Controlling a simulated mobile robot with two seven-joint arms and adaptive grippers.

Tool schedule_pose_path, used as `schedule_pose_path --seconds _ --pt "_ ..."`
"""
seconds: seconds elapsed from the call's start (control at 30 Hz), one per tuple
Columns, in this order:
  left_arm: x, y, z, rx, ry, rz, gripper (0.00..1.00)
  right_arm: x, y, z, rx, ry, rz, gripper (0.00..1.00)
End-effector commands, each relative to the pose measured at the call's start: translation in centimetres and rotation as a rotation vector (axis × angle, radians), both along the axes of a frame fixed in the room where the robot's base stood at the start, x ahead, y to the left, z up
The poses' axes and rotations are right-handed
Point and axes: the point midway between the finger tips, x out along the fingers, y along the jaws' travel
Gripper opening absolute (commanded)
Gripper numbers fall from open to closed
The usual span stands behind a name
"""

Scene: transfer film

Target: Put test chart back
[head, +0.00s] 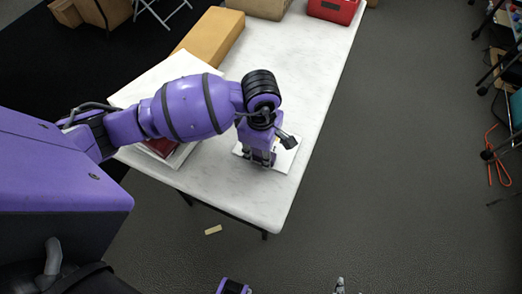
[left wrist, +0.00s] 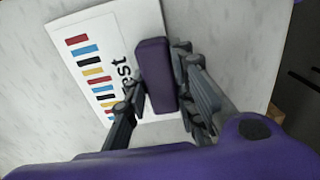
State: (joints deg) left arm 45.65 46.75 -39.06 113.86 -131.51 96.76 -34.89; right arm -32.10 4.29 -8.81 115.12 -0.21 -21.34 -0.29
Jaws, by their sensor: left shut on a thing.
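The test chart (head: 284,160) is a white sheet lying near the right edge of the white table, partly hidden under my left gripper. In the left wrist view the chart (left wrist: 120,35) shows coloured bars and dark lettering, partly covered by a finger. My left gripper (head: 262,160) points down over the chart. In the left wrist view its fingers (left wrist: 155,103) are shut on a dark purple block (left wrist: 153,70), which lies over the chart's edge in the picture. I cannot tell whether the block is fixed to the chart. My right gripper is not identifiable.
The white marble table (head: 307,75) has clear room beyond the chart. A brown box (head: 210,37) and a red case (head: 333,10) stand farther back. White sheets (head: 180,68) lie partly behind my left arm. A small tan piece (head: 213,230) lies on the floor.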

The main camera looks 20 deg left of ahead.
Motion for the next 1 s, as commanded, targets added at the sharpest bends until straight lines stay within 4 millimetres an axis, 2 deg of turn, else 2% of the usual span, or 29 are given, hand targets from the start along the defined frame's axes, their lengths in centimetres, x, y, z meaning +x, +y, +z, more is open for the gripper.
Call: schedule_pose_path --seconds 0.3,0.33,0.47,0.77,0.87,1.0 --pt "0.0 0.0 -0.3 0.000 0.000 -0.001 0.00 -0.2 0.0 -0.2 -0.001 0.003 0.001 0.40" --pt "0.0 0.0 -0.3 0.000 0.000 -0.001 0.26 -0.1 0.0 -0.2 -0.001 0.003 0.001 0.40" --pt "0.0 0.0 -0.2 -0.001 -0.001 0.000 0.43 -0.1 0.0 -0.2 -0.001 0.002 0.001 0.40" --pt "0.0 -0.1 -0.1 -0.001 -0.001 0.000 0.43 0.0 0.0 -0.1 -0.001 0.000 0.001 0.40" --pt "0.1 -0.1 0.5 -0.002 -0.004 -0.001 0.43 0.2 0.0 0.2 0.000 -0.004 0.000 0.40" --pt "0.2 -0.1 2.6 -0.001 -0.006 -0.002 0.43 0.2 0.0 0.3 0.000 -0.006 0.000 0.40"
